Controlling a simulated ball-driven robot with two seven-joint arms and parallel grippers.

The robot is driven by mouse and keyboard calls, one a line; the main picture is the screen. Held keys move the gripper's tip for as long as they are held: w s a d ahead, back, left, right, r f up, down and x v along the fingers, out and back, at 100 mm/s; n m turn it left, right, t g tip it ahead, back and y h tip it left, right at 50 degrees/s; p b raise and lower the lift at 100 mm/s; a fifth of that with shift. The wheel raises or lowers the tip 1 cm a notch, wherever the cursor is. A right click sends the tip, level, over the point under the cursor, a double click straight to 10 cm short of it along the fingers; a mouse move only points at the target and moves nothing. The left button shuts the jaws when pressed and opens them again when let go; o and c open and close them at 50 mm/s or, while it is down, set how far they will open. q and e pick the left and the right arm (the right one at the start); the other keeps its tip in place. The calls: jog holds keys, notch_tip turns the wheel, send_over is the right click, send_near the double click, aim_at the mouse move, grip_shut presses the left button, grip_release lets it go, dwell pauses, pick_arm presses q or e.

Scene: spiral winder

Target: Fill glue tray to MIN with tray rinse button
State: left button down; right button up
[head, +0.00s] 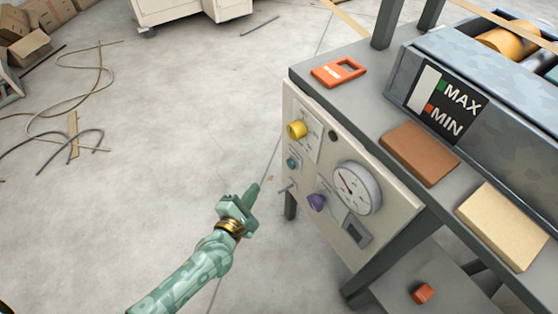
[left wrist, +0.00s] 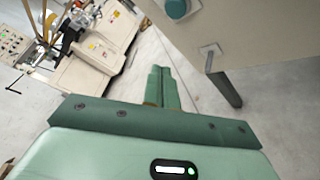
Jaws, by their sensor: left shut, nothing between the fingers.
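The blue-grey glue tray (head: 510,75) stands on the bench at the upper right. I cannot read which control is tray rinse. The teal button also shows at the top of the left wrist view (left wrist: 177,8). My left gripper (head: 255,188) is shut and empty, left of the panel and apart from it.
An orange tag (head: 338,72), a brown block (head: 419,153) and a tan block (head: 503,225) lie on the bench. A small lever (head: 286,188) sticks out of the panel's left edge. Cables (head: 85,95) lie on the floor at left. The floor before the panel is clear.

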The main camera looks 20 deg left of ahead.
aim_at(291, 164)
pick_arm(q)
jog(key=n, duration=0.1)
jog(key=r+n, duration=0.1)
jog(key=n, duration=0.1)
jog(key=a+n+y, duration=0.1)
jog(key=shift+w+r+n+t, duration=0.15)
jog(key=shift+n+t, duration=0.15)
jog(key=shift+n, duration=0.1)
pick_arm(e)
jog(key=shift+s+d+r+n, duration=0.1)
jog(key=shift+d+r+n, duration=0.2)
jog(key=shift+d, duration=0.05)
pick_arm(q)
jog(key=shift+d, duration=0.1)
jog(key=w+d+b, duration=0.1)
jog(key=w+d, duration=0.4)
jog(key=w, duration=0.2)
jog(key=shift+b, duration=0.35)
pick_arm(e)
jog(key=w+r+h, duration=0.1)
jog(key=w+r, duration=0.3)
jog(key=r, duration=0.1)
jog(key=shift+w+d, duration=0.3)
jog(key=shift+d, duration=0.05)
pick_arm(q)
jog(key=shift+d, duration=0.1)
jog(key=shift+d, duration=0.1)
pick_arm(e)
jog(key=shift+f, duration=0.1)
